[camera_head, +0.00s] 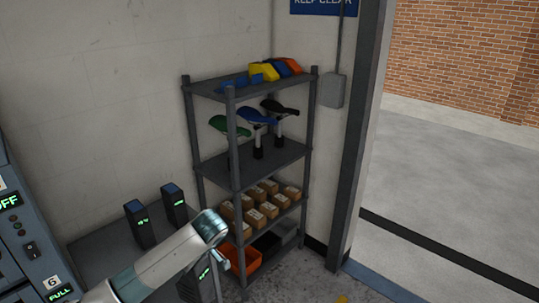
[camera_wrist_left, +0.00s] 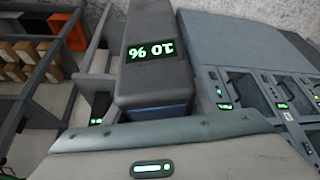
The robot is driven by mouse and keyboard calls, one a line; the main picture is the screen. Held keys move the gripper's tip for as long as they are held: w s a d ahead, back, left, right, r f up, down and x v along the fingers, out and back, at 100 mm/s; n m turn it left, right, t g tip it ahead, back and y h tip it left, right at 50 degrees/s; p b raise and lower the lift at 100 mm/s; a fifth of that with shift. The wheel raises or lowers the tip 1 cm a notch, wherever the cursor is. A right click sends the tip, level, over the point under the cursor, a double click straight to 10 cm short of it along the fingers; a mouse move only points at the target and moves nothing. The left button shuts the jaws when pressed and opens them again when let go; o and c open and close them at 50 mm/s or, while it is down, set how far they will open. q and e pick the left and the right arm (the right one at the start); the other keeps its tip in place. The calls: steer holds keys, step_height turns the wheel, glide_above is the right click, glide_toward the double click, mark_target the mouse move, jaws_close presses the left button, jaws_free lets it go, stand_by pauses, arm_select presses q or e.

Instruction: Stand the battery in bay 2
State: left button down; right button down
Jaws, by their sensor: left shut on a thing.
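A dark grey battery (camera_wrist_left: 150,75) with a lit display reading 10 %, upside down in this view, fills the middle of the left wrist view. My left gripper (camera_wrist_left: 150,130) is shut on it; its fingertips are hard to make out. The charging cabinet (camera_wrist_left: 225,45) lies behind and to the right, with several dark bays and green displays. Bay 2 cannot be picked out by number. In the head view only the cabinet's edge (camera_head: 30,215) shows at the left, with an OFF display and a panel marked 6 FULL. My right gripper is not in view.
Batteries (camera_head: 140,226) (camera_head: 174,207) stand on a low grey bench (camera_head: 95,250) beside the cabinet. A shelf rack (camera_head: 235,183) with saddles, boxes and an orange bin (camera_head: 243,258) stands behind my left arm. Open floor lies beyond the doorway at the right.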

arm_select(q)
steer(key=w+d+r+m+t+h, duration=0.15)
steer(key=d+r+m, duration=0.25)
steer(key=d+r, duration=0.4)
steer(key=s+d+r+m+t+h, duration=0.2)
steer(key=s+d+r+m+h, duration=0.2)
steer(key=s+d+r+m, duration=0.75)
step_height(320, 180, down, 17)
steer(key=s+a+n+b, duration=0.1)
steer(key=n+b, duration=0.1)
steer(key=b, duration=1.3)
steer(key=shift+s+a+f+n+b, duration=0.15)
steer(key=shift+s+a+n+b, duration=0.2)
steer(key=shift+a, duration=0.2)
